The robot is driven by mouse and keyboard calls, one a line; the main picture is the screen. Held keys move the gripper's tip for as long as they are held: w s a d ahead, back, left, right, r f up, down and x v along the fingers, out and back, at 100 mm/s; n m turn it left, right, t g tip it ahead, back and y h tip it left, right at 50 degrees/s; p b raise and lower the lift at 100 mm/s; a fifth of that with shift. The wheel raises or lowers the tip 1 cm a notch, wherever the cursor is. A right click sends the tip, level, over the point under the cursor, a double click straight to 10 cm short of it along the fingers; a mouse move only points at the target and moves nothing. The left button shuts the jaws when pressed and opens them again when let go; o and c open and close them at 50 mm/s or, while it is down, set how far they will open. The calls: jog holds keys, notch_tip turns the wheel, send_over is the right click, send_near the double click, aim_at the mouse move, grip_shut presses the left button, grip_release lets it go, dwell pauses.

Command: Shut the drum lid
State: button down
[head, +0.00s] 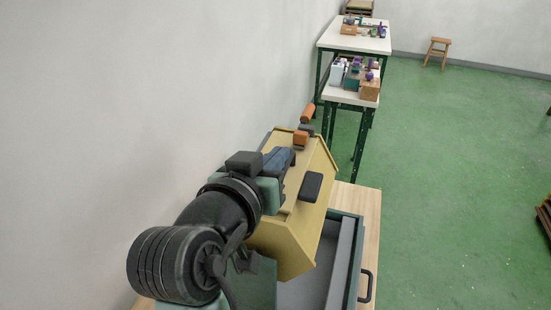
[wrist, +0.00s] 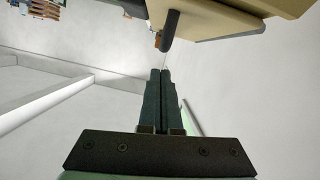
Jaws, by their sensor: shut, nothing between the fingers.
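The drum (head: 285,255) is a tan, many-sided body in the head view, with my arm in front of its left part. A dark handle (head: 311,187) sits on its right-hand side. My gripper (wrist: 160,72) is shut and empty. In the head view my gripper (head: 286,158) is by the drum's upper left. In the wrist view a dark handle (wrist: 170,28) shows just beyond the fingertips, with tan panels (wrist: 221,17) of the drum around it. I cannot tell how far the lid stands open, nor whether the fingertips touch it.
The drum is over a dark green frame with a grey tray (head: 341,262) on a wooden table (head: 371,208). An orange grip (head: 307,113) sticks up behind the drum. A wall (head: 120,90) is close on the left.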

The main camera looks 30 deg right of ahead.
jog(key=w+r+v, duration=0.1)
jog(key=r+v, duration=0.1)
jog(key=v, duration=0.9)
jog(key=w+a+r+n+t+y, duration=0.2)
jog(key=w+a+r+t, duration=0.1)
jog(key=r+t, duration=0.25)
jog(key=w+a+r+n+t+y, duration=0.1)
jog(key=w+a+r+n+t, duration=0.2)
jog(key=r, duration=0.4)
jog(key=s+a+r+n+t+y, duration=0.2)
jog(key=s+a+r+t+y, duration=0.1)
jog(key=r, duration=0.4)
jog(key=s+a+r+n+t+y, duration=0.2)
jog(key=s+a+r+t+y, duration=0.2)
jog(key=a+r+t+y, duration=0.1)
jog(key=shift+s+a+r+t+y+b, duration=0.2)
jog(key=shift+a+r+t+y+b, duration=0.3)
jog(key=shift+r+t, duration=0.55)
